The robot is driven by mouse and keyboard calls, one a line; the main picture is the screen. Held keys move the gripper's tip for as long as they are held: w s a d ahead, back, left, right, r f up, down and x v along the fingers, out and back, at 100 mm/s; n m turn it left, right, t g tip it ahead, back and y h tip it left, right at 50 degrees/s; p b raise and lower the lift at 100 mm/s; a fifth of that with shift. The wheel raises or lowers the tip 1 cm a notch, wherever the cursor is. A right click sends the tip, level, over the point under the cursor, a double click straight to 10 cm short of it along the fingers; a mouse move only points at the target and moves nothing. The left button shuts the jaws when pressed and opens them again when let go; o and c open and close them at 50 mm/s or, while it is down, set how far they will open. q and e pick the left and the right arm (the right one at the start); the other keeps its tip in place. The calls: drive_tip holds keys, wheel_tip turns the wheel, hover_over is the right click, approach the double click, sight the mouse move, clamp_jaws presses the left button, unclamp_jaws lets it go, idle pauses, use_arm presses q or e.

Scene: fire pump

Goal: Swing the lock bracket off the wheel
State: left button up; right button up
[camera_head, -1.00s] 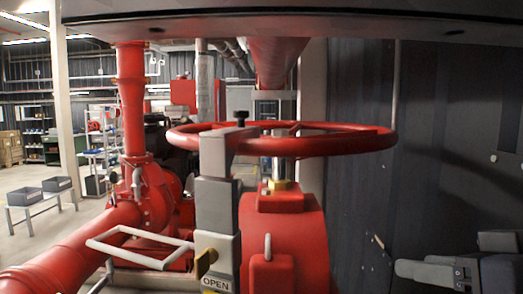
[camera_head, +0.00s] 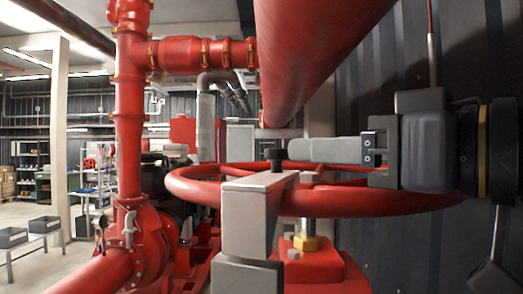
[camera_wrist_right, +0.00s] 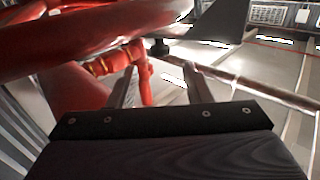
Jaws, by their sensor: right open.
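The red handwheel (camera_head: 350,202) lies flat in the middle of the head view, and its rim fills the upper left of the right wrist view (camera_wrist_right: 90,38). The grey lock bracket (camera_head: 246,212) stands at the near left part of the wheel, its top across the rim. A black knob (camera_head: 275,155) sits on top of the bracket and shows in the wrist view (camera_wrist_right: 158,47). My right gripper (camera_head: 290,150) comes in from the right above the wheel, its fingertips close to the knob. The fingers are apart with nothing visibly held; contact with the knob is unclear. My left gripper is out of view.
A thick red pipe (camera_head: 310,55) slopes overhead above my right gripper. A red vertical pipe (camera_head: 130,95) and pump body (camera_head: 148,240) stand at the left. A dark corrugated wall (camera_head: 390,245) is close on the right. Open floor lies far left.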

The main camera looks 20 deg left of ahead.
drive_tip(key=p+x, duration=0.2)
drive_tip(key=x, duration=0.5)
drive_tip(key=shift+w+a, duration=0.1)
drive_tip(key=shift+a, duration=0.15)
drive_tip(key=shift+c, duration=0.5)
clamp_jaws()
